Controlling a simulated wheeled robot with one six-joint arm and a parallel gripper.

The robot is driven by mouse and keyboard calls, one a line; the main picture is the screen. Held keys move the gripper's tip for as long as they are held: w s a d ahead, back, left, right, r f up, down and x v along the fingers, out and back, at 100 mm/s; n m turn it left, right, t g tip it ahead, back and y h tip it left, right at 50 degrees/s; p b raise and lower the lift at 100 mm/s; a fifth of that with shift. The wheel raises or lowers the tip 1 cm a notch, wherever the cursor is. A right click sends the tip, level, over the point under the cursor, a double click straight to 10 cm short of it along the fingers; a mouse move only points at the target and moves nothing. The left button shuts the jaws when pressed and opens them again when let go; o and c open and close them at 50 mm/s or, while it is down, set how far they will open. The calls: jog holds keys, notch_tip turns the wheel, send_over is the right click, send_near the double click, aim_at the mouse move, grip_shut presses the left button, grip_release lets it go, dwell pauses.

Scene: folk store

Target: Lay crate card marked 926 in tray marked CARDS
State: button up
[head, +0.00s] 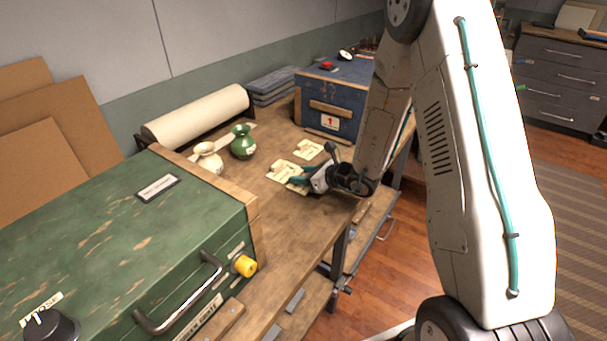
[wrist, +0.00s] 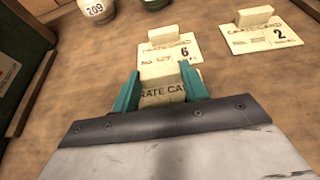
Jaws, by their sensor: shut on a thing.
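My gripper (wrist: 160,86) has its two teal fingers shut on the pale block of a crate card (wrist: 163,98). Only part of its printed heading shows, and its number is hidden. Just beyond it lies another crate card (wrist: 153,71) with its own block and a number ending in 6, its other digits not legible. A third crate card (wrist: 262,39) with a 2 lies to the right. In the head view my gripper (head: 304,181) is low over the wooden bench, beside the cards (head: 283,170). I see no tray marked CARDS.
A cream vase (head: 208,158) and a green vase (head: 242,143) stand left of the cards. A green case (head: 110,220) fills the near left. Bare bench (head: 265,215) lies in front.

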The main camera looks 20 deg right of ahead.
jog(key=shift+d+f, duration=0.1)
jog(key=shift+f, duration=0.2)
jog(key=shift+f, duration=0.15)
jog(key=o, duration=1)
jog(key=shift+c, duration=0.2)
